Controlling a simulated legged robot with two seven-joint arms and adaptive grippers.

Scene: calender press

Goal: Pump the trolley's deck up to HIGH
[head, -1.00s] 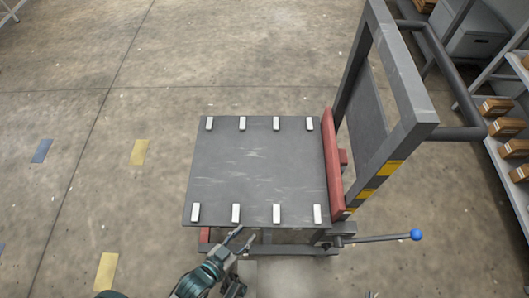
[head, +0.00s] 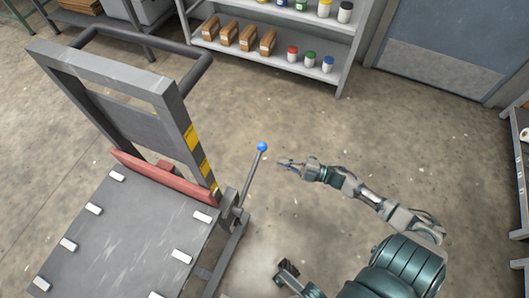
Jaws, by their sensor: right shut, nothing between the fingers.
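Shelving (head: 275,58) with brown boxes (head: 227,36) and coloured jars stands at the back. A grey-blue door (head: 450,50) is at the upper right. The floor between trolley, shelving and door is clear. Another rack edge (head: 520,190) shows at far right.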

